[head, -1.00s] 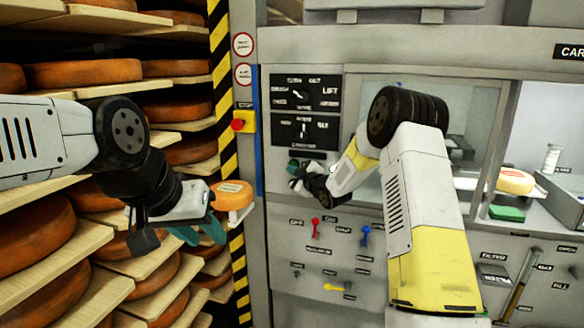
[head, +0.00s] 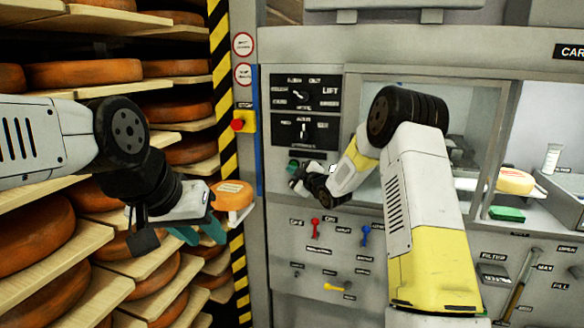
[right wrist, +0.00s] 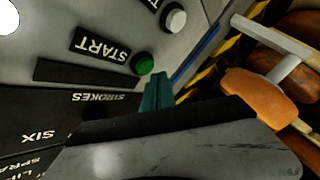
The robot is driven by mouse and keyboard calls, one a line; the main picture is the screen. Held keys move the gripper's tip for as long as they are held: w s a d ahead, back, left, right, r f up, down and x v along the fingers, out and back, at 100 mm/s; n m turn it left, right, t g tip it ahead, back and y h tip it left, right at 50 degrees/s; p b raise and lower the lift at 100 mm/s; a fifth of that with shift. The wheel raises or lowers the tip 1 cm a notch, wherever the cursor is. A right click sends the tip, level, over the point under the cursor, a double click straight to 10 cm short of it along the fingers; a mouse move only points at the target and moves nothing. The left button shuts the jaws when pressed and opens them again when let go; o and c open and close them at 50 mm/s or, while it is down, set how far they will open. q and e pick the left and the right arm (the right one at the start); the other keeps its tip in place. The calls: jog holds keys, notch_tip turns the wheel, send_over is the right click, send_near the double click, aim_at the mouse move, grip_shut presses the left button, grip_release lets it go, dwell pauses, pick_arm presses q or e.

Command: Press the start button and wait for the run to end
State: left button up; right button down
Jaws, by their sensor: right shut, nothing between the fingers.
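The start button (right wrist: 145,64) is a green round button beside the START label (right wrist: 100,44) in the right wrist view. My right gripper (right wrist: 158,78) is shut and empty, its teal fingertips close beside the green button; I cannot tell whether they touch it.
A white button (right wrist: 175,20) sits near the green one. A red stop button (head: 237,125) is on a yellow box by the striped post. An orange block (head: 232,195) shows close to my left gripper. Red (head: 315,226) and blue (head: 365,234) levers sit below my right gripper.

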dwell(0.3)
jog(key=shift+w+d, duration=0.15)
jog(key=shift+w, duration=0.25)
